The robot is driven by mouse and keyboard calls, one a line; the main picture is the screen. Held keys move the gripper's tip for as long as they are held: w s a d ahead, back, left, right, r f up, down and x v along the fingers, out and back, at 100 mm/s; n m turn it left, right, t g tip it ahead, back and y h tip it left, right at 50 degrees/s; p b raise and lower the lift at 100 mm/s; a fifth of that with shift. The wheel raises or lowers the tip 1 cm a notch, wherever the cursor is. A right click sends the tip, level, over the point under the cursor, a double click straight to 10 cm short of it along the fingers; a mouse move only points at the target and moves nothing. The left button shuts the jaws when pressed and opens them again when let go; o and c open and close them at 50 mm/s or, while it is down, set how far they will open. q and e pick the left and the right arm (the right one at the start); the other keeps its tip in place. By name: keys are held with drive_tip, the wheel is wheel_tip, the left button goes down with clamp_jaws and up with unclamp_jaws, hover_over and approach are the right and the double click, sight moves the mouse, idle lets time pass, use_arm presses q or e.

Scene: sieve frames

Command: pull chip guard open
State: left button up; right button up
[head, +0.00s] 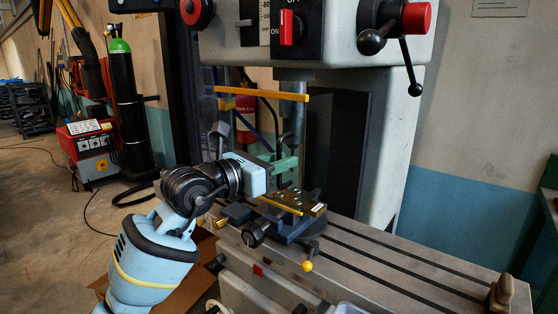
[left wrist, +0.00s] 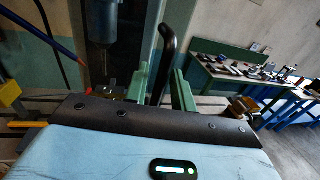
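The chip guard appears as a clear panel between a yellow upper bar (head: 262,93) and a yellow lower bar (head: 281,205), in front of the drill spindle. Its clear sheet is hard to make out. My left gripper (head: 284,164) has green fingers and is at the guard, above the vise. In the left wrist view the fingers (left wrist: 162,88) stand apart. A curved black bar (left wrist: 168,45), perhaps the guard's handle, rises between them. Gaps seem to show beside it; contact is unclear. My right gripper is in neither view.
The drill press head (head: 330,30) with red switch and levers hangs above. A vise (head: 300,222) with a metal workpiece sits on the slotted table (head: 400,265). A brush (head: 502,290) stands at the table's right end. A workbench (left wrist: 240,72) is farther back.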

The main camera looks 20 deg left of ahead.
use_arm(q)
drive_tip(key=shift+c, duration=0.3)
clamp_jaws()
drive_tip(key=shift+s+a+f, duration=0.1)
